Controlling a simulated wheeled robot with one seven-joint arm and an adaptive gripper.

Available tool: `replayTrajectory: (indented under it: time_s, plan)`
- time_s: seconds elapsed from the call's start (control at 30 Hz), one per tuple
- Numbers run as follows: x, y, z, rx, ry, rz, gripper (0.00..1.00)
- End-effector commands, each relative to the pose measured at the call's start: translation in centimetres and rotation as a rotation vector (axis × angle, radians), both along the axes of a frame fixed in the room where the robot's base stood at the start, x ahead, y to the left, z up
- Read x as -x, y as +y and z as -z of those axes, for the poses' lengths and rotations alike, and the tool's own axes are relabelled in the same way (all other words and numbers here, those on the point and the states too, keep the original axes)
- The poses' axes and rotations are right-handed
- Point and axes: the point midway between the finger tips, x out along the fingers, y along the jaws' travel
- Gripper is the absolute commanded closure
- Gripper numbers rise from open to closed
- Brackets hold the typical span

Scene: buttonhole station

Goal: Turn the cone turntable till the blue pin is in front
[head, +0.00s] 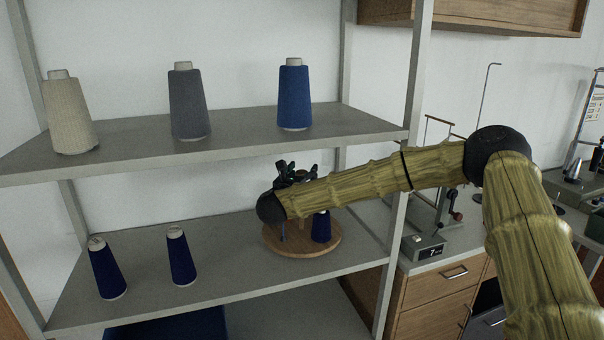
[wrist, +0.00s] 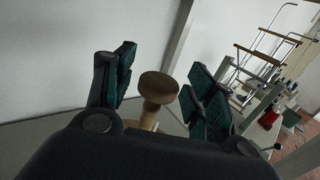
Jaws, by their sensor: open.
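The round wooden cone turntable (head: 300,250) sits on the lower shelf at the right. A navy cone (head: 321,227) stands on its right side. A thin blue upright piece, which looks like the blue pin (head: 282,232), shows at its left front; my arm hides part of the turntable. My gripper (head: 297,172) is above the turntable, its dark green fingers partly hidden behind my wrist. In the wrist view, a wooden post with a round knob (wrist: 158,87) stands between the open fingers, with space on both sides. I cannot tell how deep the knob is between them.
Cream (head: 69,112), grey (head: 189,102) and blue (head: 294,95) cones stand on the upper shelf (head: 230,143). Two navy cones (head: 107,268) (head: 181,257) stand at the lower shelf's left. A shelf post (head: 404,160) rises right of the turntable. The lower shelf's middle is clear.

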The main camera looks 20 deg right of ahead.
Motion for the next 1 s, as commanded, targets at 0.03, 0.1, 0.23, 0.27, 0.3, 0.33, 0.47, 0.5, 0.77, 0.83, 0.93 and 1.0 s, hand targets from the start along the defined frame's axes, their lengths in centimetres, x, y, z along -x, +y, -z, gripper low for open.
replayTrajectory:
  time_s: [0.03,0.1,0.23,0.27,0.3,0.33,0.47,0.5,0.77,0.83,0.93,1.0]
  plan:
    - [0.00,0.01,0.01,0.000,0.000,0.000,0.45]
    - [0.00,0.03,0.01,0.000,0.000,0.000,0.54]
    - [0.01,0.03,0.00,0.000,0.000,0.000,0.78]
    - [0.02,0.03,0.00,0.000,0.000,0.000,0.83]
    - [0.02,0.03,0.00,0.000,0.000,0.000,0.91]
    - [0.02,0.03,0.00,0.000,0.000,0.000,0.96]
    - [0.02,0.03,0.00,0.000,0.000,0.000,1.00]
    - [0.02,0.01,0.01,0.000,0.000,-0.001,1.00]
    - [0.02,-0.01,0.23,0.000,0.000,-0.031,1.00]
    - [0.04,-0.04,0.27,0.000,-0.001,-0.050,1.00]
    - [0.05,-0.10,0.33,-0.002,-0.003,-0.085,1.00]
    - [0.05,-0.11,0.40,-0.001,-0.002,-0.114,1.00]
